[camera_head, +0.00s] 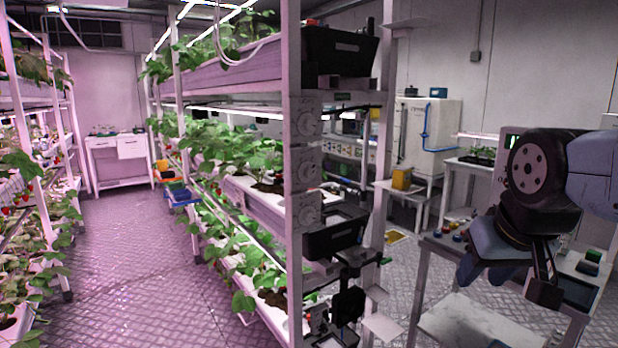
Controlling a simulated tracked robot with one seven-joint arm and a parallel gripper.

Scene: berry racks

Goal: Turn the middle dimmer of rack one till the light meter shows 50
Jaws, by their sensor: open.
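Three round, pale dimmers are stacked on a white end post of the central plant rack (295,60): an upper one (308,122), a middle one (308,170) and a lower one (308,213). Their settings are too small to read, and no rack number is legible. My gripper (508,285) is at the right, open and empty, pointing down above a bench and well apart from the dimmers. A box with a small greenish display (511,141) is partly hidden behind my arm. I cannot tell whether it is the light meter, and no reading is legible.
Black bins (338,52) and a lower black tray (335,232) jut out beside the post. Below my gripper is a bench (440,262) with small coloured items. Another plant rack (40,130) stands at the left. The aisle floor (135,250) between the racks is clear.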

